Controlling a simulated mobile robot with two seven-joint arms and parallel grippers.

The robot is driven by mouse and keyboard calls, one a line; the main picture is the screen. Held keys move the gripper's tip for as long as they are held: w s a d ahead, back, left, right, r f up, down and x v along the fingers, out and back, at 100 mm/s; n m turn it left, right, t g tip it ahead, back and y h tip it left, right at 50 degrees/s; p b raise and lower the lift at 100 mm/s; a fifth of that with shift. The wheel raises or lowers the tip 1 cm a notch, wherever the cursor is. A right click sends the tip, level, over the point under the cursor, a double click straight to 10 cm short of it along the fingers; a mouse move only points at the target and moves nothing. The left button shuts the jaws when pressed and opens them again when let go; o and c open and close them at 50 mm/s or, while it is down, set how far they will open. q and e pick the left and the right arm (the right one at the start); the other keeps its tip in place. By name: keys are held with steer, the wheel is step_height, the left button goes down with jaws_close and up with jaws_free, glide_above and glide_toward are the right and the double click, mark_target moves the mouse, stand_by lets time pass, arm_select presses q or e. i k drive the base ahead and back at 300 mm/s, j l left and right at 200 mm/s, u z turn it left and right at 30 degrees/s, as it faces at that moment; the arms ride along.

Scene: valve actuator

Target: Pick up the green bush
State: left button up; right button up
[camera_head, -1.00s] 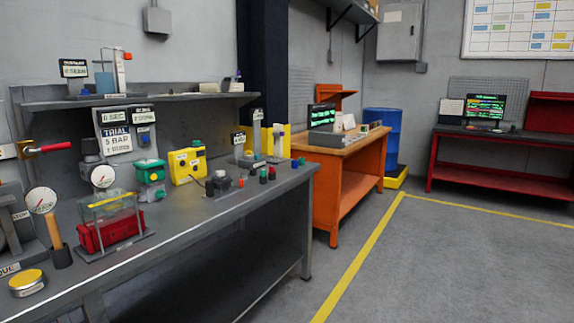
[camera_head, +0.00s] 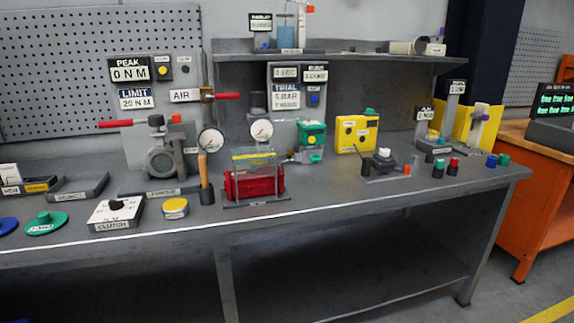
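Two small green pieces at the right end of the grey workbench (camera_head: 330,205) could be the green bush, and I cannot tell which is meant. One is a small green cylinder (camera_head: 503,160) beside a blue one (camera_head: 491,160), near the right edge. The other is a green-topped dark piece (camera_head: 438,167) beside a red-topped one (camera_head: 452,166). Both stand upright and apart from any gripper. Neither of my grippers is in view.
A yellow box (camera_head: 356,132), a green-topped device (camera_head: 312,141) and a red block in a clear guard (camera_head: 254,182) stand mid-bench. A green disc (camera_head: 46,223) lies front left. An upper shelf (camera_head: 340,60) overhangs the back. The front strip is mostly clear.

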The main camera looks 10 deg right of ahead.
mark_target(503, 160)
steer(key=i+l, duration=0.1)
steer(key=l, duration=0.3)
steer(key=l+z, duration=0.1)
steer(key=l, duration=0.35)
steer(key=i+l, duration=0.15)
steer(key=l, duration=0.25)
steer(key=i+l, duration=0.1)
steer(key=l, duration=0.35)
steer(key=i+l+z, duration=0.1)
steer(key=l, duration=0.3)
steer(key=i+l, duration=0.15)
steer(key=l, duration=0.25)
steer(key=i+l+z, duration=0.1)
steer(key=l, duration=0.3)
steer(key=i+l, duration=0.2)
steer(key=l, duration=0.2)
steer(key=i+l, duration=0.15)
steer(key=l, duration=0.25)
steer(key=i+l+z, duration=0.1)
steer(key=l, duration=0.3)
steer(key=i, duration=0.05)
